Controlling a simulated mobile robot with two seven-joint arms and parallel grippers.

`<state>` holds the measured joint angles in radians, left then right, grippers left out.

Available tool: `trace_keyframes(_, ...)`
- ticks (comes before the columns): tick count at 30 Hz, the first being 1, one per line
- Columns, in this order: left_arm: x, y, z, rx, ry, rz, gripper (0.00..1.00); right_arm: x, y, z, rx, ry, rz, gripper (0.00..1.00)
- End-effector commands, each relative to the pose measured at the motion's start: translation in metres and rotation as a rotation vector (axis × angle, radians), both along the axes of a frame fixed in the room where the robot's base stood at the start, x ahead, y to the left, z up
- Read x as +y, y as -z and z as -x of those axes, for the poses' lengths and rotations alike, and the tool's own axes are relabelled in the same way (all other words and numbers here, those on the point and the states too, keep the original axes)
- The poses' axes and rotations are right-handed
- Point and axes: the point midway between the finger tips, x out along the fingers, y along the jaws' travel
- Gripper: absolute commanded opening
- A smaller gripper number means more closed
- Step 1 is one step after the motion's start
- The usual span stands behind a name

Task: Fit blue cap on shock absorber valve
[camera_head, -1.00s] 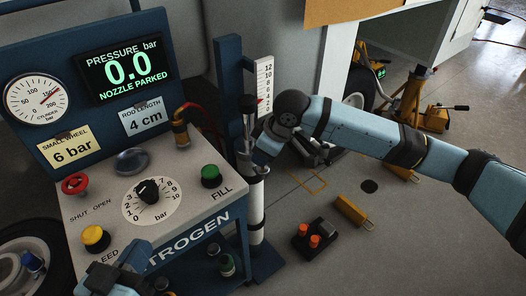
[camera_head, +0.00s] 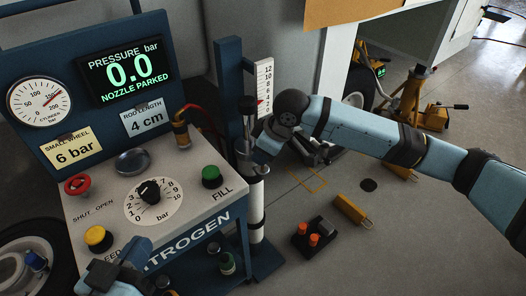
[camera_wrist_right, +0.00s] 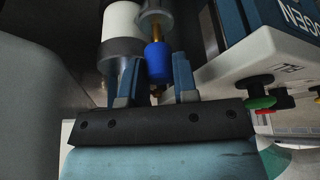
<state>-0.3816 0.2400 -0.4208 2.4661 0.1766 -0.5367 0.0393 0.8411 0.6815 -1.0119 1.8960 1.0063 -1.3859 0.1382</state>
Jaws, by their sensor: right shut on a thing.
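The shock absorber (camera_head: 256,207) stands upright as a white cylinder beside the blue cart, and its pale body also shows in the right wrist view (camera_wrist_right: 121,20). In that view a brass valve stem (camera_wrist_right: 155,30) points at the camera side, with the blue cap (camera_wrist_right: 156,55) at its end; I cannot tell how far it is seated. My right gripper (camera_wrist_right: 157,72) is shut on the cap, a finger on either side. In the head view my right wrist hides the cap and valve. My left gripper (camera_head: 103,276) is at the bottom left over the cart; its jaws are unclear.
The nitrogen cart (camera_head: 190,190) fills the left, with knobs and a display reading 0.0, nozzle parked. A scale post (camera_head: 263,85) stands behind the absorber. A dark block with orange caps (camera_head: 315,238) and a yellow tag (camera_head: 351,210) lie on the floor.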

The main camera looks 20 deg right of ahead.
Motion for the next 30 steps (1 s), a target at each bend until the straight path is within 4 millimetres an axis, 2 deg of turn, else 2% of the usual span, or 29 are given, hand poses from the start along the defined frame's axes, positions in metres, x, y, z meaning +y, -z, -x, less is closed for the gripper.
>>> trace_keyframes(30,0.0,-0.018,0.0,0.0,0.0,0.0,0.0,0.0,0.0,0.0,0.0,-0.001,0.0,0.06)
